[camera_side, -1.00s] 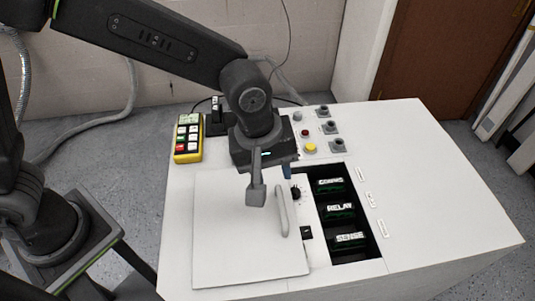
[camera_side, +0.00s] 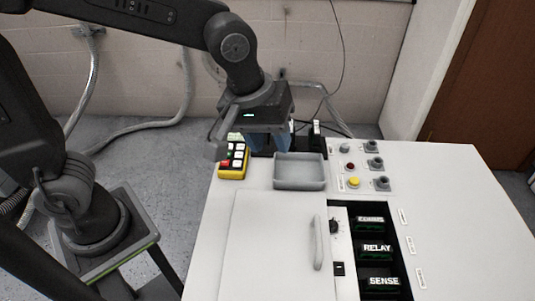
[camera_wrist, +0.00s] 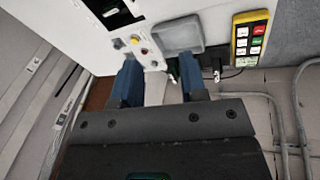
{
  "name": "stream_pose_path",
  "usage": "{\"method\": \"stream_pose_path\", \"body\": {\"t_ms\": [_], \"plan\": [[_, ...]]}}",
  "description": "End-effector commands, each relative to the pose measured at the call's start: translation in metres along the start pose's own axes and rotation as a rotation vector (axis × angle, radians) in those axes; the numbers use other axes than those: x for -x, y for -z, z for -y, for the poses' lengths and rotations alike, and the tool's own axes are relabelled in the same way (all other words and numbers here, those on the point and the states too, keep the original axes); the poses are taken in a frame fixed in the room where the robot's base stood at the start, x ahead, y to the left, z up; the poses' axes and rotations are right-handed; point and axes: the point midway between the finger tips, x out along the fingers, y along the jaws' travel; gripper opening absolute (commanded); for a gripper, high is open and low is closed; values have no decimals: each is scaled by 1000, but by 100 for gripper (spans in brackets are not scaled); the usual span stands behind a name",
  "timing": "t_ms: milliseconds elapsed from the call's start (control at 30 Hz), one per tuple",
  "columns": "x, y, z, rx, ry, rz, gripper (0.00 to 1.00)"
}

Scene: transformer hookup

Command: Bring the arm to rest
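My gripper (camera_side: 270,143) hangs above the back edge of the white work table (camera_side: 462,215), behind the grey tray. In the wrist view my gripper (camera_wrist: 158,68) shows two blue fingers spread apart with nothing between them, so it is open and empty. In the side view the wrist housing partly hides the fingers.
A grey tray (camera_side: 299,172) sits in front of my gripper; it looks empty. A yellow keypad (camera_side: 233,161) is to the left. Buttons and grey connectors (camera_side: 382,184) are to the right. A closed white panel with a handle (camera_side: 319,242) lies beside the bay of labelled modules (camera_side: 377,248).

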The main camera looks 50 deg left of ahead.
Motion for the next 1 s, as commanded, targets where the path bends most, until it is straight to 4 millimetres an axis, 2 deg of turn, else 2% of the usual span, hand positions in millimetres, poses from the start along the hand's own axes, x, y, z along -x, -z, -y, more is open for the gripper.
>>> {"method": "stream_pose_path", "body": {"t_ms": [33, 200, 300, 400, 600, 1000], "plan": [[16, 7, 22, -51, -14, -36, 39], [48, 12, 87, -269, -11, -142, 39], [57, 8, 117, -384, 10, -196, 39], [62, 2, 139, -474, 34, -236, 39], [63, -4, 158, -566, 65, -270, 39], [63, -4, 158, -574, 67, -270, 39]]}}
